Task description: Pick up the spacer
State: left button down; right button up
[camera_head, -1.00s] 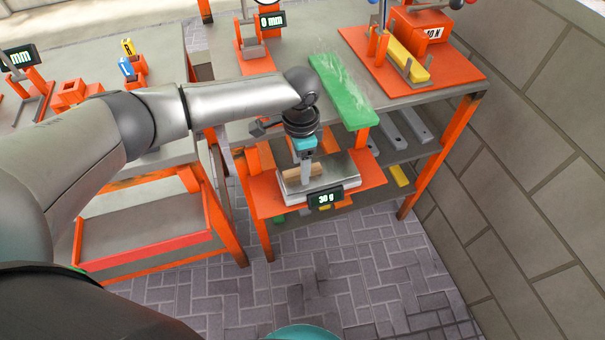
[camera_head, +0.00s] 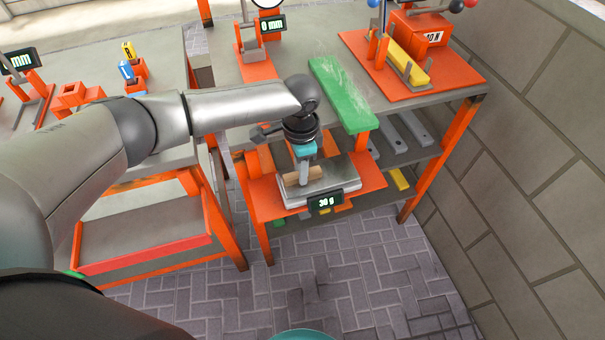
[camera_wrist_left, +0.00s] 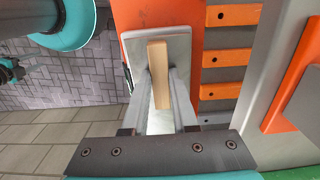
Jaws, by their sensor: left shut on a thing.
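The spacer seems to be a tan wooden block (camera_head: 291,179) on the metal plate of a weighing scale (camera_head: 342,183). The scale's display reads 30 g. My left gripper (camera_head: 304,178) points down over the plate, with its fingers at the block. In the left wrist view the block (camera_wrist_left: 158,60) lies between the two fingers of the left gripper (camera_wrist_left: 160,75), which is shut on it. No gap between block and plate can be made out.
A green plank (camera_head: 342,95) lies on the bench just behind the scale. Grey bars (camera_head: 390,135) lie on the shelf to the right. An orange fixture with a yellow bar (camera_head: 408,65) stands at the back right. A stone wall (camera_head: 530,150) bounds the right side.

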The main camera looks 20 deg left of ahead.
dwell(0.3)
pick_arm(q)
notch_tip(320, 180, up, 20)
jog(key=p, duration=0.5)
jog(key=shift+d, duration=0.1)
dwell(0.6)
